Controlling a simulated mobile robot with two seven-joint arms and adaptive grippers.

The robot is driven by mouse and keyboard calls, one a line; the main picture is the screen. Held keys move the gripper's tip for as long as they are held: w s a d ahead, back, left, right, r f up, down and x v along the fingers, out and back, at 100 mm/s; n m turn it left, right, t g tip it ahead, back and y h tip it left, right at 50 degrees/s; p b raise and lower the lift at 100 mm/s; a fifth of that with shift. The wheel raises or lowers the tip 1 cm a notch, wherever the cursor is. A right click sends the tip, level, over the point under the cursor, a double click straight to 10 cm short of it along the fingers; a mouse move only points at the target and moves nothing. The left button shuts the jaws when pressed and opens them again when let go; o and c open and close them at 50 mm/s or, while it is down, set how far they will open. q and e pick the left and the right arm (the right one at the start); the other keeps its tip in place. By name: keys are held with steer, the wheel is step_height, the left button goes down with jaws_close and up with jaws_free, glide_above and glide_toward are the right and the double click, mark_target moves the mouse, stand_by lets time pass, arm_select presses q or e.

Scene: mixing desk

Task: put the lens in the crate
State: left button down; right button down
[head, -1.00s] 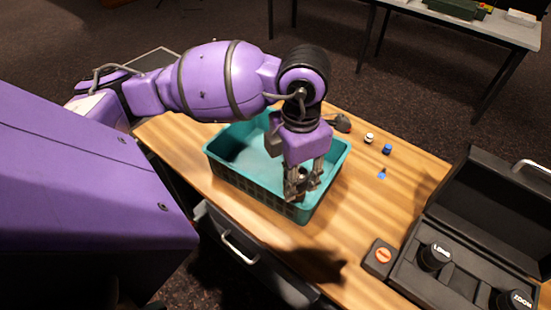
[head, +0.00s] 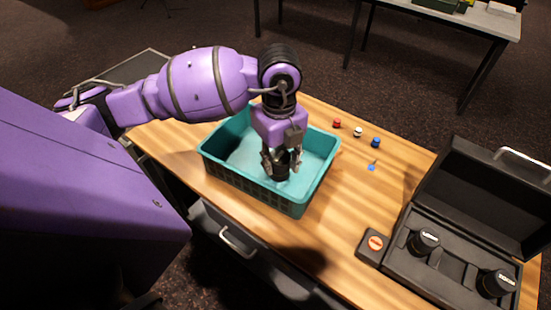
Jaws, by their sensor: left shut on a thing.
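The teal crate (head: 314,195) stands on the wooden desk. My left gripper (head: 281,168) points down over the crate, inside its outline in the head view. It is shut on a dark cylindrical lens (head: 281,170), mostly hidden between the fingers. I cannot tell whether the lens touches the crate floor. Two other black lenses, one marked LONG (head: 424,242) and one marked ZOOM (head: 497,284), sit in the open black case at the right. My right gripper is not in view.
The open black case (head: 470,220) is at the right, with a box with an orange button (head: 374,245) beside it. The desk (head: 340,215) is bare between crate and case.

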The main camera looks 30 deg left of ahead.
arm_select(q)
steer(key=w+a+f, duration=0.1)
steer(key=w+f, duration=0.1)
steer(key=w+a+f, duration=0.2)
steer(key=w+f, duration=0.1)
steer(key=w+a+f, duration=0.2)
steer(key=w, duration=0.1)
steer(key=shift+f, duration=0.35)
steer(key=shift+f+b, duration=0.3)
steer(key=shift+f, duration=1.35)
steer(key=shift+f, duration=0.1)
steer(key=c, duration=1.6)
jaws_free()
steer(key=shift+f, duration=0.1)
steer(key=o, duration=0.4)
step_height(320, 180, up, 12)
steer(key=shift+r, duration=0.2)
